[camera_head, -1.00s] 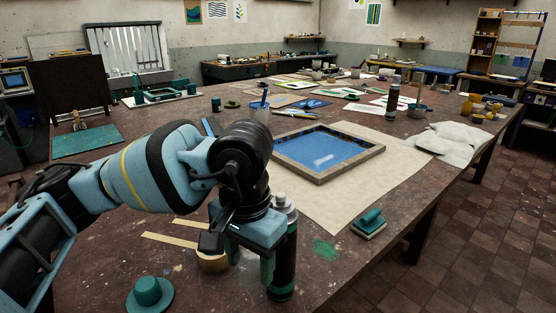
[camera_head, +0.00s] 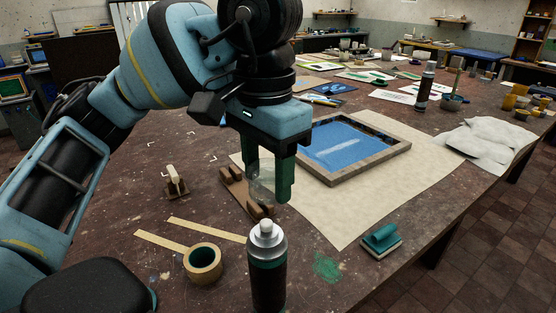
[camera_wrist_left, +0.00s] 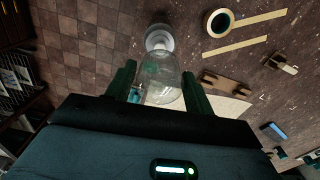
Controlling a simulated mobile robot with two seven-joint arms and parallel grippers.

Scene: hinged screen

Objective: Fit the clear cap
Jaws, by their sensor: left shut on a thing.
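The clear cap (camera_head: 261,184) is a see-through cup between the fingers of my left gripper (camera_head: 268,188), which is shut on it. The cap is held above the table, behind and above the spray can (camera_head: 268,278) in the head view. The can stands upright, dark with a teal band and a silver top with a pale nozzle. In the left wrist view the cap (camera_wrist_left: 162,82) sits between the green fingers, and the can's top (camera_wrist_left: 158,38) shows just beyond its end. The can's top is bare. My right gripper is not in view.
A brown wooden holder (camera_head: 234,185) lies behind the can. A tape roll (camera_head: 203,263) with tape strips is at its left, a teal-handled block (camera_head: 381,241) at its right. A framed blue screen (camera_head: 385,158) lies on paper behind. A small wooden-handled tool (camera_head: 176,182) stands left.

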